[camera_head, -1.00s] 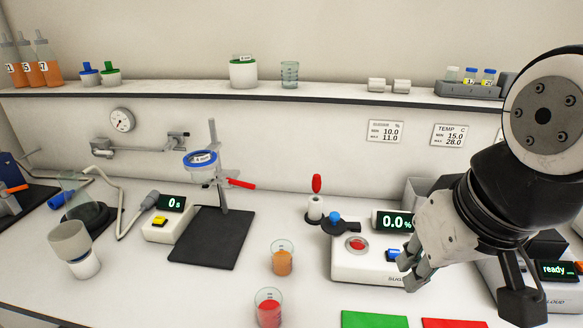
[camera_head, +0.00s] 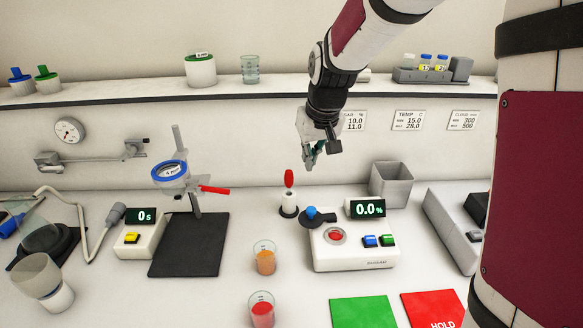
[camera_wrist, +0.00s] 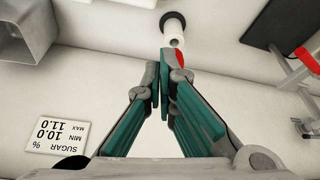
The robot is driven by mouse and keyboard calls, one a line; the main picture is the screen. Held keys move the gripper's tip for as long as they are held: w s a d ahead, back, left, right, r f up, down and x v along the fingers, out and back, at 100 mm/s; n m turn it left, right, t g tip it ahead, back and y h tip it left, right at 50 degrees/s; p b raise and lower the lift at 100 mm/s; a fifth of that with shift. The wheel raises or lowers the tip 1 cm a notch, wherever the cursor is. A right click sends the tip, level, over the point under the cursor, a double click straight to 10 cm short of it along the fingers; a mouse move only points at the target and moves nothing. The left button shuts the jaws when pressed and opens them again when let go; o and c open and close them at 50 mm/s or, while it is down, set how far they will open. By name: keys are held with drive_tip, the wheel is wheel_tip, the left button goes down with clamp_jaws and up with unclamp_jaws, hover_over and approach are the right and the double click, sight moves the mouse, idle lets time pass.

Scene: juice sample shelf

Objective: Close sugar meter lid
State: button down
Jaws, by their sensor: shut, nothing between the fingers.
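The sugar meter (camera_head: 352,259) is a white box on the bench with a "0.0%" display. Its round well (camera_head: 335,236) shows red and is uncovered. The dark lid (camera_head: 321,219) with a blue knob (camera_head: 311,212) is swung open at the meter's back left, beside the well. My gripper (camera_head: 312,158) is shut and empty. It appears above and behind the meter, in front of the back wall. In the wrist view my gripper's fingertips (camera_wrist: 164,70) are together, partly hiding the dropper's red bulb (camera_wrist: 180,58). The lid is not visible there.
A red-bulbed dropper (camera_head: 289,178) stands upright in a holder just left of the lid. Beakers of orange (camera_head: 265,261) and red (camera_head: 262,313) liquid stand left of the meter. A grey bin (camera_head: 391,184) is behind right. Green (camera_head: 363,312) and red (camera_head: 434,309) mats lie in front.

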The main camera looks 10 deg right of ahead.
sight(318, 214)
drive_tip(key=f, duration=0.3)
drive_tip(key=f+p, duration=0.1)
drive_tip(key=f, duration=0.6)
drive_tip(key=shift+s, duration=0.25)
